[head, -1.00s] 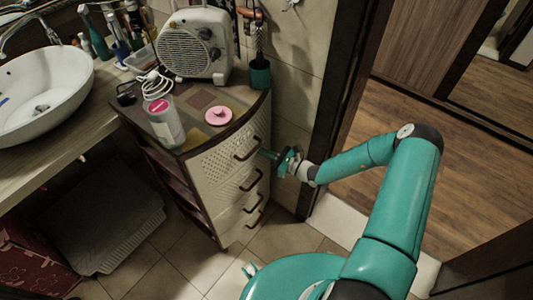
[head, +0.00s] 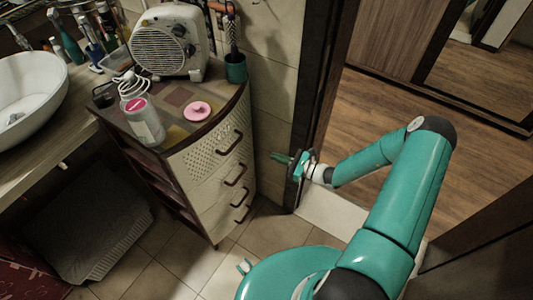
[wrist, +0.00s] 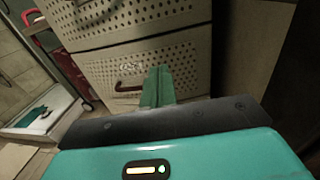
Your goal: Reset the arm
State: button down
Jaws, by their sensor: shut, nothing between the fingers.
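My gripper (head: 283,158) is at the end of my teal arm, to the right of the drawer cabinet (head: 215,165) and in front of the tiled wall beside the door frame. Its fingers point left toward the cabinet and are shut with nothing between them. In the wrist view the closed teal fingers (wrist: 157,88) stand in front of the perforated cream drawer fronts (wrist: 150,60). A gap to the cabinet shows in the head view.
On the cabinet top stand a fan heater (head: 168,42), a bottle (head: 143,118), a pink round item (head: 197,111) and a green cup (head: 236,68). A white sink (head: 30,85) is at the left. The dark door frame (head: 318,90) is close to my gripper. Wooden floor (head: 400,125) lies beyond.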

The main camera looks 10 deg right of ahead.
jog(key=shift+s+d, duration=0.45)
jog(key=shift+d, duration=0.15)
jog(key=s+a+r+n+g+h, duration=0.2)
jog(key=s+r+n+g+h, duration=0.15)
jog(key=r+n+g, duration=0.4)
jog(key=s+a+r+n+g+h, duration=0.3)
jog(key=s+r+n+g, duration=0.15)
jog(key=r+n, duration=0.65)
jog(key=s+d+r+n+t+h, duration=0.1)
jog(key=s+r+n+t+h, duration=0.2)
jog(key=s+r, duration=0.5)
jog(key=s+d+r+n+t+h, duration=0.1)
jog(key=s+r+n+t+h, duration=0.3)
jog(key=r, duration=1)
jog(key=s+h, duration=0.1)
jog(key=s, duration=0.2)
jog(key=shift+s+d+r, duration=0.15)
jog(key=shift+s+d, duration=0.05)
jog(key=shift+s, duration=0.15)
